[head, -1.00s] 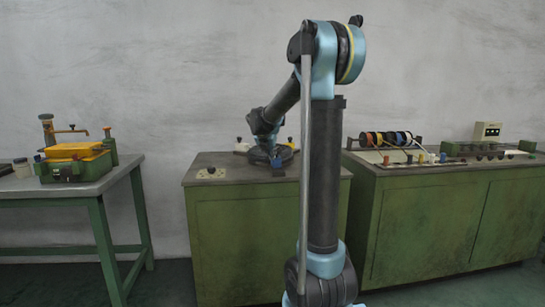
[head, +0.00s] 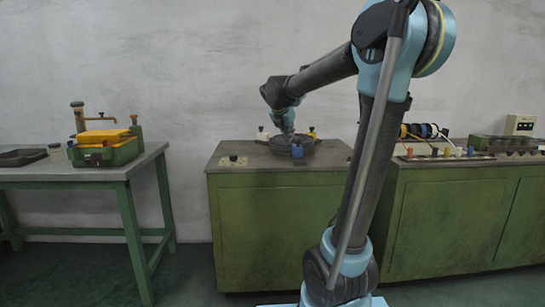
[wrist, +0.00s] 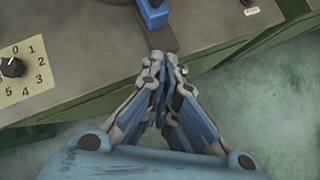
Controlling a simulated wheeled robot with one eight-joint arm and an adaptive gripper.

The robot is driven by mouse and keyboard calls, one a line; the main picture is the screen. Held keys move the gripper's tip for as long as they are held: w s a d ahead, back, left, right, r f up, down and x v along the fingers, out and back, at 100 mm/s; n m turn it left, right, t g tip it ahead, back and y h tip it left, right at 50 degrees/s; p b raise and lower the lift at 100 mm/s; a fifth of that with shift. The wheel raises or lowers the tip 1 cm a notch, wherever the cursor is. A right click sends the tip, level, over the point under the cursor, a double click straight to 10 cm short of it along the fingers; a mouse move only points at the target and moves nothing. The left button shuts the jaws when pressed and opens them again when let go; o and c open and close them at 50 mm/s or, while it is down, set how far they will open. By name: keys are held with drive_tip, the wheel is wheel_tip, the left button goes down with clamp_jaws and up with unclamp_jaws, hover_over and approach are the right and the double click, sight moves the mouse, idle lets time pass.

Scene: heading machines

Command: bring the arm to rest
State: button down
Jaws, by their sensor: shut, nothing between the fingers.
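My arm (head: 372,170) rises from the bottom of the head view to a blue elbow and bends back down to the left over the middle green cabinet. My gripper (wrist: 163,62) is shut and empty in the wrist view, its fingertips together near the cabinet's front edge. A blue handle (wrist: 153,14) on a dark part lies just beyond the fingertips, apart from them as far as I can tell. In the head view the blue handle (head: 297,151) sits at the front of a dark round fixture (head: 308,144); the fingertips are hard to make out there.
The middle cabinet (head: 270,220) carries a numbered dial plate (wrist: 24,70) at its left front. A green table (head: 128,175) with a yellow and green device (head: 103,148) stands left. A right cabinet (head: 460,215) carries coloured spools (head: 424,131). Floor shows between table and cabinet.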

drive_tip(key=s+d+f+m+g+y, duration=0.1)
drive_tip(key=s+f+m, duration=0.7)
drive_tip(key=s, duration=0.5)
drive_tip(key=s+d+f+m+g+y, duration=0.1)
drive_tip(key=s+d+f+m+g, duration=0.1)
drive_tip(key=s+f+m, duration=0.7)
drive_tip(key=s+d+f+m+g+y, duration=0.2)
drive_tip(key=s+f+m, duration=0.7)
drive_tip(key=s, duration=0.8)
drive_tip(key=m, duration=0.3)
drive_tip(key=shift+w+f, duration=0.1)
drive_tip(key=shift+f, duration=0.05)
drive_tip(key=shift+w+f, duration=0.15)
drive_tip(key=shift+w, duration=0.2)
